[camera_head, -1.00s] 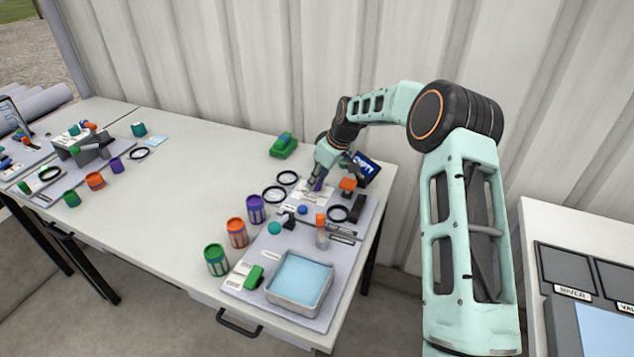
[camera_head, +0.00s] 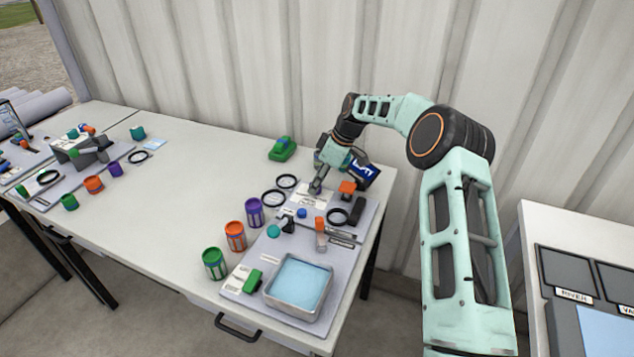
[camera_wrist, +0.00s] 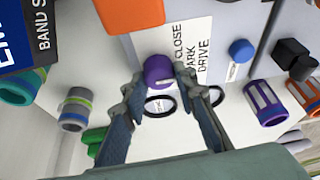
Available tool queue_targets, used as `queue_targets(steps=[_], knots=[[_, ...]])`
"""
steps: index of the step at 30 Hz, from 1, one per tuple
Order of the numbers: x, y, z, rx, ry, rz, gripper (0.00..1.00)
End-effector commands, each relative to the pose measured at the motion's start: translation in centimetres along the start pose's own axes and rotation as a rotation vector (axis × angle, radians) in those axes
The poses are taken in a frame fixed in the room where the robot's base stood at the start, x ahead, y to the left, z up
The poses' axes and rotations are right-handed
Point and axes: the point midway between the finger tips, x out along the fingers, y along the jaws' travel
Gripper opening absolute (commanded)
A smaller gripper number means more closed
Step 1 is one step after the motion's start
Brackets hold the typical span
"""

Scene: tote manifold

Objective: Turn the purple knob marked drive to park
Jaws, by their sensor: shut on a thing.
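The purple knob (camera_wrist: 157,70) shows in the wrist view beside a white label (camera_wrist: 190,50) reading CLOSE, PARK and DRIVE. A small pale mark shows on the knob's lower side, but which word it points at is not clear. My gripper (camera_wrist: 160,79) has a finger on each side of the knob and is shut on it. In the head view my gripper (camera_head: 316,188) is down at the far panel (camera_head: 328,229), and it hides the knob there.
An orange block (camera_head: 347,187) and a dark blue sign (camera_head: 364,172) stand close right of my gripper. Black rings (camera_head: 273,198) lie to its left. A blue knob (camera_head: 302,213), several cans (camera_head: 235,236) and a tray (camera_head: 299,284) are nearer. The table's left middle is clear.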

Motion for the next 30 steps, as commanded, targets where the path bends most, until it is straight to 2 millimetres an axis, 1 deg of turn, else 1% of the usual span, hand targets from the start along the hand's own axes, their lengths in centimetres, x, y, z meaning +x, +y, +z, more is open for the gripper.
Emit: queue_targets(steps=[4,5,9,17,20,23,30], knots=[[0.0,0.0,0.1,0.0,-0.002,0.001,0.02],[0.0,0.0,0.1,0.0,-0.002,0.001,0.3],[0.0,0.0,0.1,0.001,-0.001,0.001,0.44],[-0.1,0.0,0.0,0.001,0.0,0.001,0.44],[-0.7,0.1,0.0,0.002,0.0,0.002,0.44],[-2.1,0.1,0.0,0.002,0.001,0.005,0.44],[-7.2,0.1,0.0,0.001,0.0,0.005,0.44]])
